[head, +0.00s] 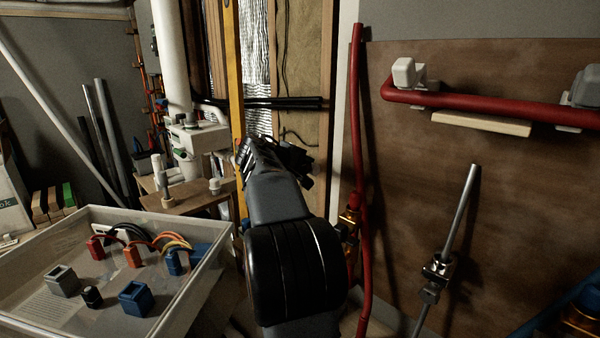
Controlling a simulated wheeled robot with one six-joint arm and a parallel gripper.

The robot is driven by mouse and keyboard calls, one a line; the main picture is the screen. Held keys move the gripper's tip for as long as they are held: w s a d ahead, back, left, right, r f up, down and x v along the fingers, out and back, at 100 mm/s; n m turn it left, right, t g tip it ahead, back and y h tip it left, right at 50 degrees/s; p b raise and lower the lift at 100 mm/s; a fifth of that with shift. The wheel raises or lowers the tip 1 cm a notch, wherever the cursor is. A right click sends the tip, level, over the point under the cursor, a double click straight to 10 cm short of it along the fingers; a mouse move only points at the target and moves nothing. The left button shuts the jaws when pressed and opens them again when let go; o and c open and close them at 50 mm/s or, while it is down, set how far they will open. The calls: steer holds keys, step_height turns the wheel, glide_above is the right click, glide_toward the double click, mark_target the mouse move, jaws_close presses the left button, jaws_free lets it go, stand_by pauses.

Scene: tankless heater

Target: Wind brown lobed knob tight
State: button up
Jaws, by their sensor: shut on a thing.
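My gripper (277,160) shows in the head view near the middle, seen from behind over my dark arm. It reaches away toward the wall framing, close to the yellow upright. Its fingertips are small and dark. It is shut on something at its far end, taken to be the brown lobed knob. The knob itself cannot be made out, as my gripper and arm cover that spot. How far it is turned cannot be seen.
A pale tray (190,300) with wired connectors stands at the lower left. A white pipe fitting (195,135) is left of my gripper. A red vertical pipe (360,130) runs close on the right.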

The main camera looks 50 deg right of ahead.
steer(key=shift+f, duration=0.1)
steer(key=shift+f+m+b, duration=0.2)
steer(key=shift+m+b, duration=0.8)
steer(key=shift+b, duration=0.25)
steer(key=shift+m+b, duration=1)
steer(key=m+b, duration=0.2)
steer(key=m, duration=0.1)
steer(key=shift+r+m+b, duration=0.3)
steer(key=shift+m+b, duration=0.1)
steer(key=shift+m, duration=0.5)
